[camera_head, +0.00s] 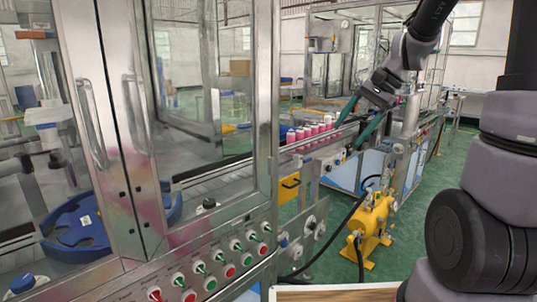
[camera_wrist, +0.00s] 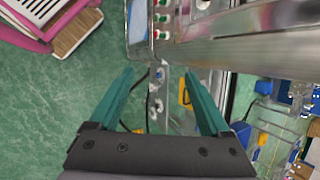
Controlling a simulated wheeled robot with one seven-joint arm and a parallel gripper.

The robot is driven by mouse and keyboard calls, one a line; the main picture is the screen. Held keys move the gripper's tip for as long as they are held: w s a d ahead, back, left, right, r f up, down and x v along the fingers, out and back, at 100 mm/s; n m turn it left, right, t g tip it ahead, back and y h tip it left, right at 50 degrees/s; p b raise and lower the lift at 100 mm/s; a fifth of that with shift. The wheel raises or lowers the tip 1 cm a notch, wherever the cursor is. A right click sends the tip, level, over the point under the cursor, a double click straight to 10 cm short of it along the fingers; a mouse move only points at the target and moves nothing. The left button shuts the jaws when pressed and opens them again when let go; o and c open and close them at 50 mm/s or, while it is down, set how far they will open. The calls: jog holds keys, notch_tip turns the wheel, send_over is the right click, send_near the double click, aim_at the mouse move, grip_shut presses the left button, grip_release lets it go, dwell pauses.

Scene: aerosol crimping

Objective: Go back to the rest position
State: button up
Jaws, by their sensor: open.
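My gripper (camera_head: 357,121) has two green fingers spread apart with nothing between them. In the head view it hangs in front of the conveyor line, right of the row of pink aerosol cans (camera_head: 312,132). The wrist view also shows my gripper (camera_wrist: 160,92) open and empty, over the green floor and the side of the machine. No can is in the gripper.
A steel machine with glass doors (camera_head: 128,120) and a panel of red and green buttons (camera_head: 215,272) fills the left. A yellow pump (camera_head: 371,227) with a black hose stands on the green floor (camera_head: 420,205). A pink-edged item (camera_wrist: 50,25) shows in the wrist view.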

jog(key=s+d+r+n+t+h, duration=0.1)
jog(key=s+r+n+t+h, duration=0.1)
jog(key=s, duration=0.5)
jog(key=s+d+r+n+t+h, duration=0.2)
jog(key=s+r+n+t, duration=0.1)
jog(key=s+r, duration=0.4)
jog(key=shift+r+t, duration=0.25)
jog(key=shift+t, duration=0.35)
dwell(1.3)
